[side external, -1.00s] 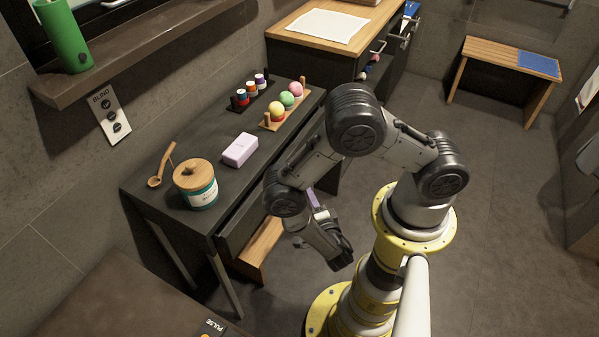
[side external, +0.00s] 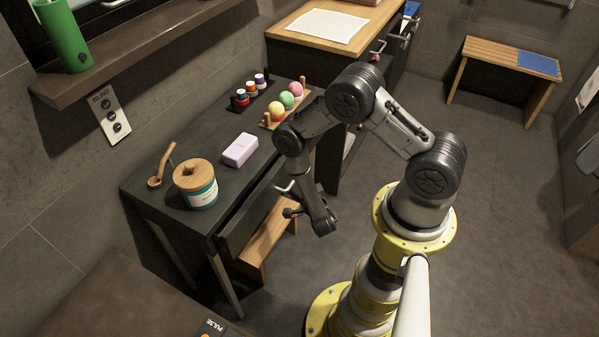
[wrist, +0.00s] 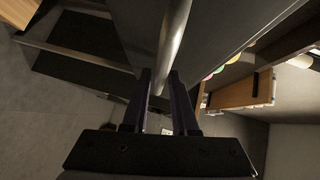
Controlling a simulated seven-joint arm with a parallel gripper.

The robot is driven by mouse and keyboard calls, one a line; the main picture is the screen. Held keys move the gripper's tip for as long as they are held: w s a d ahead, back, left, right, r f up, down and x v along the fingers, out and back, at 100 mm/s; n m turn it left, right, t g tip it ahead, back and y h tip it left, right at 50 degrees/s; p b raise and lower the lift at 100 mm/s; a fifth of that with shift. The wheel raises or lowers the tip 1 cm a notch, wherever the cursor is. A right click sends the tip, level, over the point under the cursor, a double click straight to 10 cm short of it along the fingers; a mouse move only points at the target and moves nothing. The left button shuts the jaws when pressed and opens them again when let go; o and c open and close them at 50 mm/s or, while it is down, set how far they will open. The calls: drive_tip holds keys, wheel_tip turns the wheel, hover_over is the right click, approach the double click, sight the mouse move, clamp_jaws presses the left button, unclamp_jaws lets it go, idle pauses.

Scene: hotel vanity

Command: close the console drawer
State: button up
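The dark console drawer (side external: 250,214) sticks out a little from under the console top (side external: 215,165). Its pale metal handle (side external: 283,188) shows on the drawer front in the side view. My gripper (side external: 291,212) is low in front of the drawer, close to the handle. In the wrist view my gripper (wrist: 160,76) is open, its two dark fingers apart. The round handle bar (wrist: 174,35) runs down the picture to the gap between the fingertips, beside the grey drawer front (wrist: 215,25). I cannot tell whether a finger touches the bar.
On the console top stand a lidded jar (side external: 196,184), a wooden scoop (side external: 162,166), a lilac soap block (side external: 240,150), coloured balls (side external: 281,108) and small bottles (side external: 250,92). A wooden stool (side external: 268,238) sits below the drawer. The floor to the right is mostly clear.

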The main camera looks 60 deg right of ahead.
drive_tip(key=shift+w+d, duration=0.3)
drive_tip(key=shift+w, duration=0.05)
clamp_jaws()
idle(1.3)
